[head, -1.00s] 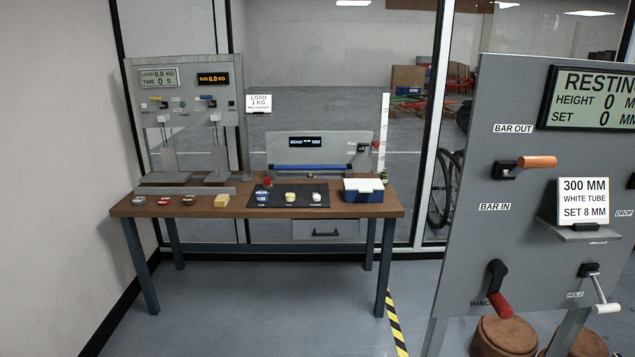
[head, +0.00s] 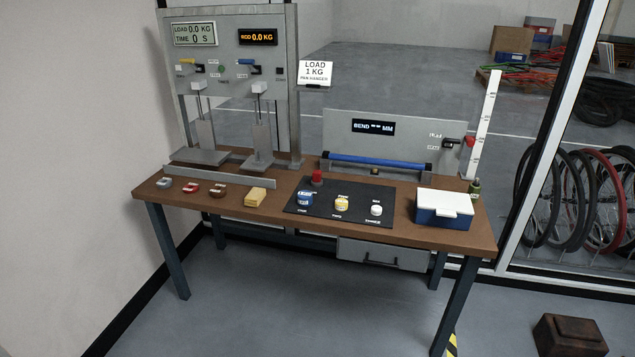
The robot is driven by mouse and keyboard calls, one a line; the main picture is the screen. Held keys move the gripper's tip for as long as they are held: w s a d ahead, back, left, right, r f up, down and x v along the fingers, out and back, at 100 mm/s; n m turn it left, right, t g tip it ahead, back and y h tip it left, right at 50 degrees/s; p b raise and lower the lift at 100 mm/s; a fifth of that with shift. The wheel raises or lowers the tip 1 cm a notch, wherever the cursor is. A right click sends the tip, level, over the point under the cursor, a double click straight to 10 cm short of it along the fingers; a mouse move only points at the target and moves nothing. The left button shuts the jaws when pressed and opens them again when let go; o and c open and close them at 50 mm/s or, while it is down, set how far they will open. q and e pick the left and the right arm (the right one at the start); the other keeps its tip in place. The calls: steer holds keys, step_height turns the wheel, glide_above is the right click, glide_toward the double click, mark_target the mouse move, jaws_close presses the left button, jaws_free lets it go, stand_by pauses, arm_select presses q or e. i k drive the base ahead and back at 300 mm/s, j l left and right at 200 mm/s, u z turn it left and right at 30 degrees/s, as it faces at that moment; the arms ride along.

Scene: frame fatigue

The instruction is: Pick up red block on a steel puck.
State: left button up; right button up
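Two red things show on the wooden workbench (head: 400,231). A small red piece with a pale top (head: 191,187) lies near the bench's left front, between a blue-grey piece (head: 163,182) and a brown piece (head: 217,191). A taller red piece (head: 317,176) stands at the back left of the black mat (head: 350,196), seemingly on a small dark or grey base. Both are too small to tell for sure which is a block on a steel puck. Neither of my grippers is in view.
A yellow sponge-like block (head: 256,196) lies right of the small pieces. Blue, yellow and white pots stand on the mat. A blue box with a white lid (head: 444,207) stands at right. A load-test panel (head: 235,60) and metal rail (head: 205,174) stand behind.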

mark_target(316, 181)
steer(key=i+j+z, duration=0.1)
steer(key=i+j, duration=0.45)
steer(key=i, duration=0.2)
steer(key=i+j, duration=0.6)
steer(key=i, duration=0.15)
steer(key=l+z, duration=0.05)
